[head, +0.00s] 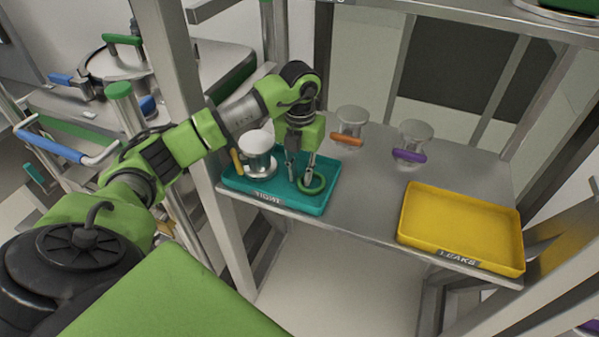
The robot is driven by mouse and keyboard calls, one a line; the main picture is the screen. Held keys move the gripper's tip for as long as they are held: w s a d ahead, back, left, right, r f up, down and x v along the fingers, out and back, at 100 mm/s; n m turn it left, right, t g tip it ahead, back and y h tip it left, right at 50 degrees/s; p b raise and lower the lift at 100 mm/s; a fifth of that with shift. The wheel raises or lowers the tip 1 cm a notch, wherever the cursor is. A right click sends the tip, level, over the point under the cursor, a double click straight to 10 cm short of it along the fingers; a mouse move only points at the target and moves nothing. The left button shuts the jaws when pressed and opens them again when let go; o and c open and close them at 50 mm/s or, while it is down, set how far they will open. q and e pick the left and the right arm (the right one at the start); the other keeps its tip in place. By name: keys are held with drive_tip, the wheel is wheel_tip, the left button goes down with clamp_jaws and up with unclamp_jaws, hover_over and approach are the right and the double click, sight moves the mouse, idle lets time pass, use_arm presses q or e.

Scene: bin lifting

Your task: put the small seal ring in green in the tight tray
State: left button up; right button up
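The small green seal ring (319,189) is at the right part of the teal tray (236,185), which is labelled TIGHT. My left gripper (299,182) points down over this tray, its two fingers apart with a gap between them. The right fingertip overlaps the ring in the picture; I cannot tell whether it touches it. The ring appears to lie on the tray floor. My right gripper is not in view.
Jars with an orange ring (347,139) and a purple ring (409,156) stand behind on the shelf. A yellow LEAKS tray (460,222) is at right. Shelf posts flank the area.

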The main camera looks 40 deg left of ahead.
use_arm(q)
drive_tip(key=shift+a, duration=0.25)
drive_tip(key=shift+d+r, duration=0.15)
drive_tip(key=shift+r, duration=0.2)
wheel_tip(320, 180, up, 12)
drive_tip(key=shift+f, duration=0.15)
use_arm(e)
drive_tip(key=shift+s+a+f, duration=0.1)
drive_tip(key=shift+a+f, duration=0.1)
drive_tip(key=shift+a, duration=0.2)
use_arm(q)
drive_tip(key=shift+f, duration=0.1)
